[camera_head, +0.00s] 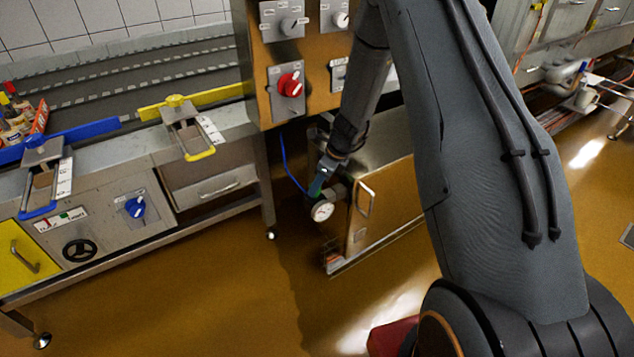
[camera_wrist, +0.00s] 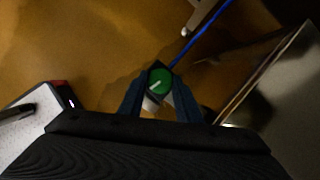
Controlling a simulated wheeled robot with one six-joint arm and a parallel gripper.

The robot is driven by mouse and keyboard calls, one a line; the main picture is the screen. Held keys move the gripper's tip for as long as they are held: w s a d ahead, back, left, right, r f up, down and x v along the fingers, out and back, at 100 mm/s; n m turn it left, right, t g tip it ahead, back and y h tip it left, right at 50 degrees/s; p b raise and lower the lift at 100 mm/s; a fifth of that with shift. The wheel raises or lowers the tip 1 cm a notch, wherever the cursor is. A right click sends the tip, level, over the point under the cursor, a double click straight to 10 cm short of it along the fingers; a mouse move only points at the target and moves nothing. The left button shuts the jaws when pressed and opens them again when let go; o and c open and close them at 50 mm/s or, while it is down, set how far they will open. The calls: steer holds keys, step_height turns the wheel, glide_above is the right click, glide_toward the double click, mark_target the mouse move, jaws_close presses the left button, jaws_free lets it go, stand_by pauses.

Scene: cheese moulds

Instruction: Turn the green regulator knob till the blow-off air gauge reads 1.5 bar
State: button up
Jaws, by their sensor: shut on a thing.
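The green regulator knob (camera_wrist: 160,81) sits between my fingertips in the wrist view, with a pale pointer line across its top. My gripper (camera_wrist: 158,88) is shut on it, one finger on each side. In the head view my gripper (camera_head: 322,180) reaches down beside the bench cabinet to the regulator, and the knob is mostly hidden there by the fingers. The round white gauge (camera_head: 322,211) hangs just below; its needle is too small to read. In the wrist view only a pale edge shows below the knob.
A blue hose (camera_head: 286,160) runs to the regulator and also shows in the wrist view (camera_wrist: 203,35). A red knob (camera_head: 291,85) is on the panel above. Open floor lies in front.

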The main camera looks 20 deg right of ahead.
steer(key=n+g, duration=0.1)
steer(key=n, duration=0.2)
steer(key=shift+w+d+n+y, duration=0.1)
steer(key=shift+n+y, duration=0.2)
steer(key=shift+y, duration=0.1)
steer(key=n+g, duration=0.1)
steer(key=n, duration=0.3)
steer(key=shift+w+g, duration=0.15)
steer(key=shift+g, duration=0.25)
steer(key=shift+n+b, duration=0.3)
steer(key=o, duration=1.1)
steer(key=shift+c, duration=0.2)
